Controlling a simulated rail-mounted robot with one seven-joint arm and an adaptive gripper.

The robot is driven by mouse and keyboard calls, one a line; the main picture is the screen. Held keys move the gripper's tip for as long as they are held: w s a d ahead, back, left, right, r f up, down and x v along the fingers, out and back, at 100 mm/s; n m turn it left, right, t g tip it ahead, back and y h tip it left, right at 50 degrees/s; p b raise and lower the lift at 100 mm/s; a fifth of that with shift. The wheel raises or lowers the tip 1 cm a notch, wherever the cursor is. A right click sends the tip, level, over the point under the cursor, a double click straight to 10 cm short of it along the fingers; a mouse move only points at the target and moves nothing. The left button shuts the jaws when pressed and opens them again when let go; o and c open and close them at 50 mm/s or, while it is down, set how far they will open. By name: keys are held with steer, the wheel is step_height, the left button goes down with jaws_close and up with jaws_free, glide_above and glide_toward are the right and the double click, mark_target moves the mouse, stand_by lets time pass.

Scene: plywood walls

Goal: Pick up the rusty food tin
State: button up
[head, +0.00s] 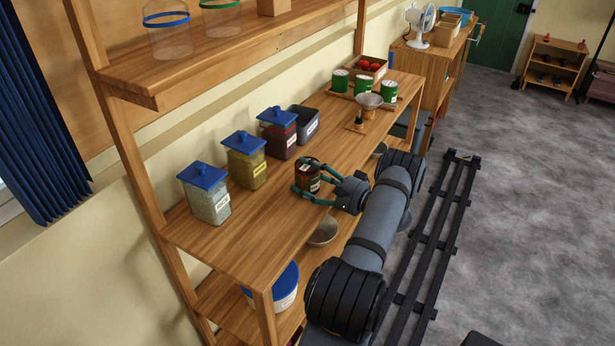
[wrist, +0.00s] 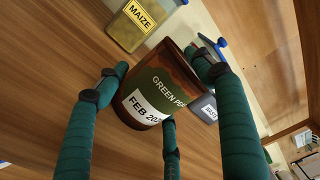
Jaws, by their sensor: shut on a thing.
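The rusty food tin (head: 308,177) is brown with a dark green label and a white patch, and it is at the wooden shelf top. In the wrist view the tin (wrist: 160,86) shows the words "GREEN PE" and "FEB 202". My gripper (head: 305,180) reaches in from the right with its teal fingers around the tin. In the wrist view my gripper (wrist: 163,78) is shut on the tin, with fingers on both sides and one below. I cannot tell whether the tin's base touches the wood.
Blue-lidded jars (head: 245,160) and a dark open bin (head: 304,124) line the back of the shelf (head: 240,245). Green tins (head: 340,80), a scale with a bowl (head: 368,102) and a crate of red items (head: 370,67) stand farther along. Bare wood lies in front of the jars.

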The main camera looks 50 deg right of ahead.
steer(key=shift+a+f, duration=0.1)
steer(key=shift+f, duration=0.1)
steer(key=c, duration=0.4)
steer(key=shift+r, duration=0.1)
